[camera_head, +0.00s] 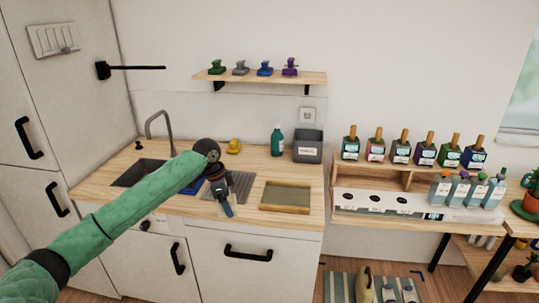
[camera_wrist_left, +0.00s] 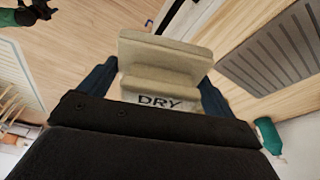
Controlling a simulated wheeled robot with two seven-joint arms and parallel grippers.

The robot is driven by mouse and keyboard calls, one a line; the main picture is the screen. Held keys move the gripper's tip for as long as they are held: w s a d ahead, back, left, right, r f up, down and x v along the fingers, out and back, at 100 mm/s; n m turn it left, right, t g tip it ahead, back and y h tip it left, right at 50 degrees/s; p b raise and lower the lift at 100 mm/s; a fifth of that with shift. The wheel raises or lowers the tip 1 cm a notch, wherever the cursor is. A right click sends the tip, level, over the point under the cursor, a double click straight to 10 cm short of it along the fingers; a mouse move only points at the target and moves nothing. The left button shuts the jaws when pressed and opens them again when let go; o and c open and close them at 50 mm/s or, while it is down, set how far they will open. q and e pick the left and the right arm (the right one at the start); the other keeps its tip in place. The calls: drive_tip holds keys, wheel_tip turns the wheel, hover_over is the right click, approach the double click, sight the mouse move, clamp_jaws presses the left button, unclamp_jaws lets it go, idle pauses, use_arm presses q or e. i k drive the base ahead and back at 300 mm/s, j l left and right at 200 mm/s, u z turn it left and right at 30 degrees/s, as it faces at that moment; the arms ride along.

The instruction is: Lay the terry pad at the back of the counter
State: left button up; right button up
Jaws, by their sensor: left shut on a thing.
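My left gripper (camera_head: 226,207) is over the front of the counter (camera_head: 245,223), fingers pointing down. In the left wrist view, its blue fingers (camera_wrist_left: 158,88) are shut on a beige folded piece with a "DRY" label, which I take for the terry pad (camera_wrist_left: 165,55). The pad is not clearly seen in the head view, where the gripper hides it. The back of the counter holds a teal bottle (camera_head: 277,142), a grey bin (camera_head: 307,147) and a yellow duck (camera_head: 234,146). A dark shape at the wrist view's upper left looks like my right gripper (camera_wrist_left: 35,12).
A sink (camera_head: 137,173) with a tap is at the left. A ribbed drain area (camera_head: 240,184) and a shallow wooden tray (camera_head: 285,208) lie right of it. Bare wood shows between the tray and the bin. A shelf (camera_head: 260,77) hangs above.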

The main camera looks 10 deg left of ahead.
sight(257, 153)
drive_tip(key=i, duration=1.95)
